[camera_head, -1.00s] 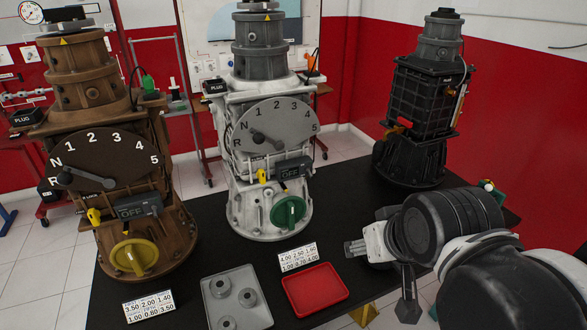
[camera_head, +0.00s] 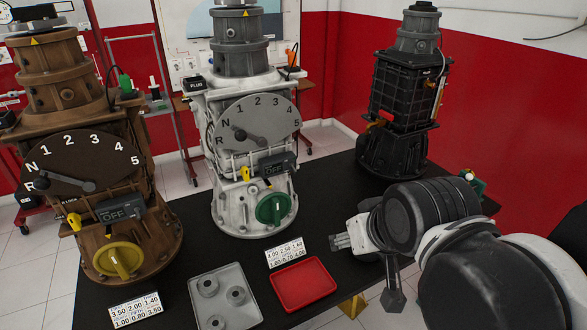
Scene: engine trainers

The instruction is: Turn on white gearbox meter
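The white gearbox (camera_head: 229,197) stands upright in the middle of the black table. Its meter (camera_head: 276,163) is a dark grey box below the gear dial (camera_head: 262,118), with a small screen too small to read surely. A yellow piece (camera_head: 245,174) sits at the meter's left side, and a green knob (camera_head: 277,208) is below it. My gripper (camera_head: 340,241) is right of the white gearbox, near the red tray, apart from the meter. It points left and is seen side-on, so its finger opening is not clear.
A brown gearbox (camera_head: 98,225) with a meter (camera_head: 119,209) reading OFF stands at left. A black gearbox (camera_head: 399,105) stands at back right. A grey tray (camera_head: 240,309), a red tray (camera_head: 304,286) and number cards (camera_head: 286,252) lie in front. Bare table (camera_head: 335,180) lies between the white and black gearboxes.

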